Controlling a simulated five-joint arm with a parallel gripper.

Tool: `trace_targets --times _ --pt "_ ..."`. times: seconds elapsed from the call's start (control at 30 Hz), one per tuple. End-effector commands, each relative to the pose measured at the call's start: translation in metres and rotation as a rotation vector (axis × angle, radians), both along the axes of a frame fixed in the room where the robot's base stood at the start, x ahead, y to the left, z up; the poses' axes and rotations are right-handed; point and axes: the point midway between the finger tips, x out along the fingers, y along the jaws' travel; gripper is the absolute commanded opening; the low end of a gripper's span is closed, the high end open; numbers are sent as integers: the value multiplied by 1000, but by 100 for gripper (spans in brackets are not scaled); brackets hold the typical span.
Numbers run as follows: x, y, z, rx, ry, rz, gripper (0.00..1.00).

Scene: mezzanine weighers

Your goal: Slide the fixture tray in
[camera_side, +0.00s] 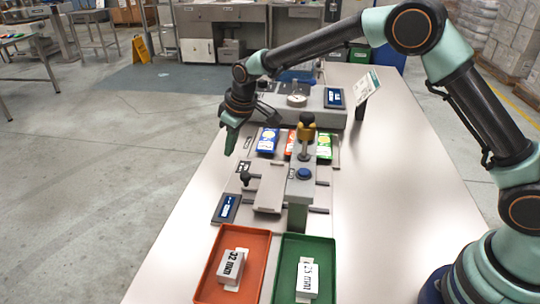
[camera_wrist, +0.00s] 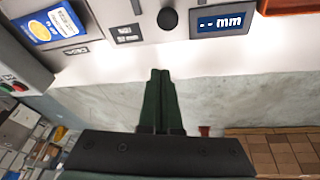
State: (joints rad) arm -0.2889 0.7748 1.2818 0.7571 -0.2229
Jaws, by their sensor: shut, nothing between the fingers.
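The fixture tray (camera_side: 269,195) looks to be the grey plate in the middle of the bench in the side view, left of the gauge post. A dark knob (camera_side: 246,177) stands at its left side; a black knob (camera_wrist: 168,18) also shows at the top of the wrist view. My gripper (camera_side: 231,150) is beyond and left of the knob, above the bench's left edge, with its green fingers pointing down. The fingers (camera_wrist: 160,75) are together and empty, apart from the knob, over the bench edge and floor in the wrist view.
A display (camera_side: 227,208) reading "-- mm" lies at the left edge. Orange (camera_side: 208,280) and green (camera_side: 286,255) trays hold labelled blocks in front. Coloured packets (camera_side: 268,141) lie behind. The bench's right side is clear.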

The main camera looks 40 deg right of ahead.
Motion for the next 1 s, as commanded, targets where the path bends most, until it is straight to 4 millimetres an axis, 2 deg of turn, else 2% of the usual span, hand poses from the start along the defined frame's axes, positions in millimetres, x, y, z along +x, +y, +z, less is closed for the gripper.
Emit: trace_targets --times 0.03,0.2,0.23,0.3,0.4,0.6,0.8,1.0 --pt "-2 -2 9 0 -2 0 0" --pt "-8 -5 26 -1 0 0 0" --pt "-9 -5 28 -1 0 0 8" --pt "-9 -6 31 1 6 -11 34" --pt "-11 -8 35 7 52 -74 66" --pt "-19 -14 47 9 220 -325 66" --pt "-30 -18 57 -7 320 -490 66" --pt "-32 -19 44 -13 335 -511 66"
